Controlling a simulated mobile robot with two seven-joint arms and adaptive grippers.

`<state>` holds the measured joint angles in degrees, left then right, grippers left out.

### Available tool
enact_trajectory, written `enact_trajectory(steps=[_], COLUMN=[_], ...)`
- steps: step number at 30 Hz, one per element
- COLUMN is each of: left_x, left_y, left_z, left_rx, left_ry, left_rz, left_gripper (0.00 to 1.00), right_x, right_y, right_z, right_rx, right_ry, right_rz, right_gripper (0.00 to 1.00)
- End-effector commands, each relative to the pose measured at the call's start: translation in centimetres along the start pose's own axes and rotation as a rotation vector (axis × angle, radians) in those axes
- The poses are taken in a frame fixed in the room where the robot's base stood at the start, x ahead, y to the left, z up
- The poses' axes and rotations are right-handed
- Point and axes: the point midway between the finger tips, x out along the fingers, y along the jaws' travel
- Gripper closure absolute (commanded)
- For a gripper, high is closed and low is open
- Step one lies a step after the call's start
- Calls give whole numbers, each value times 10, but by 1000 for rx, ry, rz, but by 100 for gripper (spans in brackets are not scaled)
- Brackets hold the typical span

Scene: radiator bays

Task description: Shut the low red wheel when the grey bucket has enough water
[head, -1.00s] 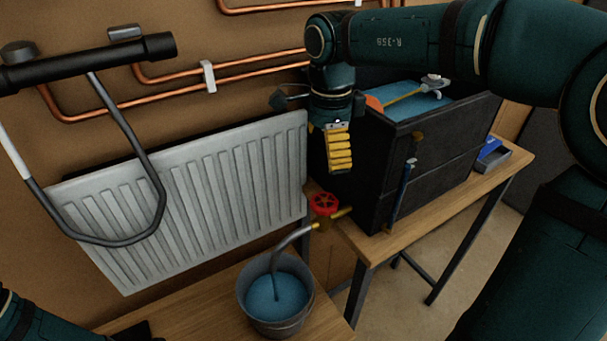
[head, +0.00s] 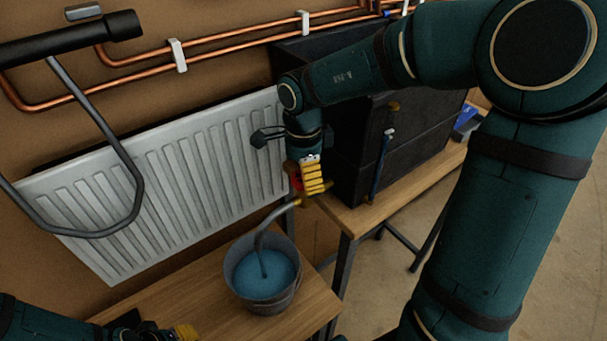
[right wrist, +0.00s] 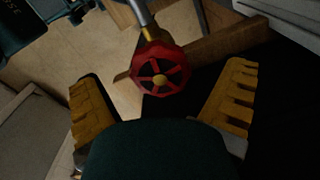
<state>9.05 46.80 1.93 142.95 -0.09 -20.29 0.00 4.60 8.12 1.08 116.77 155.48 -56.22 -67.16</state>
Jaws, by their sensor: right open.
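The low red wheel (right wrist: 160,70) shows in the right wrist view between and a little beyond the yellow fingers of my right gripper (right wrist: 163,97), which is open and not touching it. In the head view my right gripper (head: 309,178) hides most of the wheel; a red edge (head: 295,181) shows at its left. The grey bucket (head: 284,302) stands on the wooden bench with blue water (head: 263,275) in it, its surface below the rim. A grey hose (head: 268,222) runs from the valve into the water. My left gripper (head: 186,333) shows only partly at the bottom edge.
A white ribbed radiator (head: 150,190) hangs on the wall behind the bucket. Copper pipes (head: 230,50) run along the wall above. A dark bar with a bent tube (head: 110,130) crosses the upper left.

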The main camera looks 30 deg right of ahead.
Motion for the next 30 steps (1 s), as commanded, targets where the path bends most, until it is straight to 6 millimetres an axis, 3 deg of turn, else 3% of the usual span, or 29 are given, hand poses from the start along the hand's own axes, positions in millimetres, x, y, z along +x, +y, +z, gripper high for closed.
enact_trajectory(steps=[12, 14, 18, 19, 30], left_x=[0, 0, 0, 0, 0], left_y=[0, 0, 0, 0, 0], left_z=[0, 0, 0, 0, 0], left_rx=[0, 0, 0, 0, 0], left_ry=[0, 0, 0, 0, 0], left_rz=[0, 0, 0, 0, 0], left_gripper=[66, 66, 66, 66, 66], right_x=[9, 9, 9, 9, 9], right_y=[0, 0, 0, 0, 0], right_z=[0, 0, 0, 0, 0], right_rx=[1, 1, 1, 1, 47], right_ry=[0, 0, 0, 0, 0], right_rz=[0, 0, 0, -1, 1], right_gripper=[4, 21, 70, 76, 77])
